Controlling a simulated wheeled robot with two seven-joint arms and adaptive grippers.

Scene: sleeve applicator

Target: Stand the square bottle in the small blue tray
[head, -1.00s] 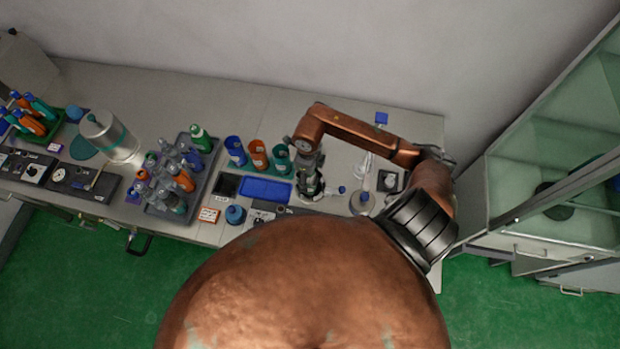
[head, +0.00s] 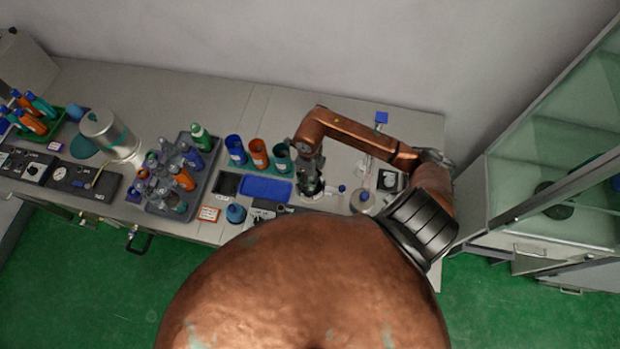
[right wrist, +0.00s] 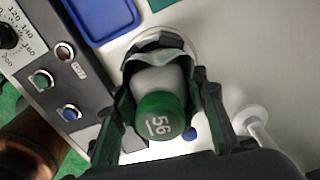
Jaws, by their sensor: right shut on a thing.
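The small blue tray (head: 266,188) lies flat on the bench, just left of my right gripper (head: 312,187) in the head view. Its corner also shows at the top left of the right wrist view (right wrist: 98,22). The bottle is outside the tray, over a pale round base. My left gripper is not in view.
A control panel with a dial and buttons (right wrist: 60,75) is close beside the gripper. Blue, orange and teal cups (head: 259,154) stand behind the tray. A grey rack of bottles (head: 184,205) is to the left. A round-based stand (head: 362,200) is to the right.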

